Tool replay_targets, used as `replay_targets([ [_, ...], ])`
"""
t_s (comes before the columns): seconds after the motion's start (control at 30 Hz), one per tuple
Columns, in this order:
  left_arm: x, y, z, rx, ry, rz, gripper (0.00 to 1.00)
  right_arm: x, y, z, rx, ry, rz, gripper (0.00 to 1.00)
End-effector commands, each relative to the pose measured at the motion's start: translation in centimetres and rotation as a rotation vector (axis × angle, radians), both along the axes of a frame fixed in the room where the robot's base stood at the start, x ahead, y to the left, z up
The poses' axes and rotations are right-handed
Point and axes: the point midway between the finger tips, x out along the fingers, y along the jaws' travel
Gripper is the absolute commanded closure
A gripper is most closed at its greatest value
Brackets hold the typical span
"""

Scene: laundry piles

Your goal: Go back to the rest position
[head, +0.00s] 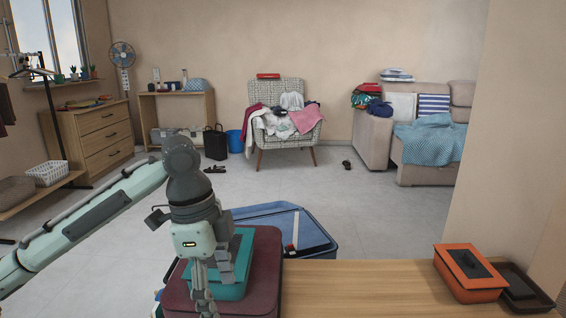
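My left arm comes in from the left and bends down at the wrist. My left gripper (204,300) points down at the bottom of the view, in front of the teal box (243,262). The teal box lies on a maroon case (265,255). The gripper's fingertips are small and partly cut off by the lower edge, so I cannot tell whether they are open or shut, or whether they touch the box. My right arm and gripper are not in view.
A wooden tabletop (360,285) spans the front right, with an orange box (468,272) and a dark tray (525,290) at its right end. A blue open container (315,235) stands behind the maroon case. Beyond, the floor is mostly clear before a clothes-covered armchair (270,92) and sofa.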

Motion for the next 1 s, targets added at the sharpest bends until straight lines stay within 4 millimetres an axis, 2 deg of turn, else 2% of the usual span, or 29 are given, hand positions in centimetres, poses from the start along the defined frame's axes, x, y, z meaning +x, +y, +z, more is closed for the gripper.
replay_targets([
  [0.03, 0.3, 0.0, -1.2, -0.018, 0.002, 0.037, 0.29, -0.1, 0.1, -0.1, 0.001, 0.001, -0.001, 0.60],
  [0.27, 2.3, 0.7, -6.6, -0.097, -0.026, 0.253, 0.29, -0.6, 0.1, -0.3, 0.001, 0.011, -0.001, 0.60],
  [0.37, 3.1, 1.6, -9.5, -0.124, -0.041, 0.367, 0.29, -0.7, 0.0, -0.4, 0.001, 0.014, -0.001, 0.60],
  [0.47, 3.7, 3.2, -13.3, -0.141, -0.061, 0.506, 0.29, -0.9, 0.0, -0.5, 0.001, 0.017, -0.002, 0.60],
  [0.57, 3.7, 6.2, -18.2, -0.142, -0.092, 0.677, 0.29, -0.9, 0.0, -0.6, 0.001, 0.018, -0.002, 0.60],
  [0.63, 3.0, 9.2, -22.0, -0.122, -0.125, 0.806, 0.29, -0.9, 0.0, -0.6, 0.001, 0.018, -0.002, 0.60],
  [0.7, 1.7, 12.7, -25.6, -0.086, -0.165, 0.927, 0.29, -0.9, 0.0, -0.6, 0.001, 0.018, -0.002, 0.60],
  [0.8, -1.0, 18.1, -30.0, -0.015, -0.231, 1.063, 0.29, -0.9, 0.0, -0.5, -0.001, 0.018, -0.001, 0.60],
  [0.9, -3.9, 22.8, -32.9, 0.058, -0.294, 1.149, 0.29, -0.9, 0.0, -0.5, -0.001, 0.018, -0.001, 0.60],
  [1.0, -6.8, 26.5, -34.8, 0.124, -0.345, 1.198, 0.29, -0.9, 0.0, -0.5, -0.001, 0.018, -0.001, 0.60],
])
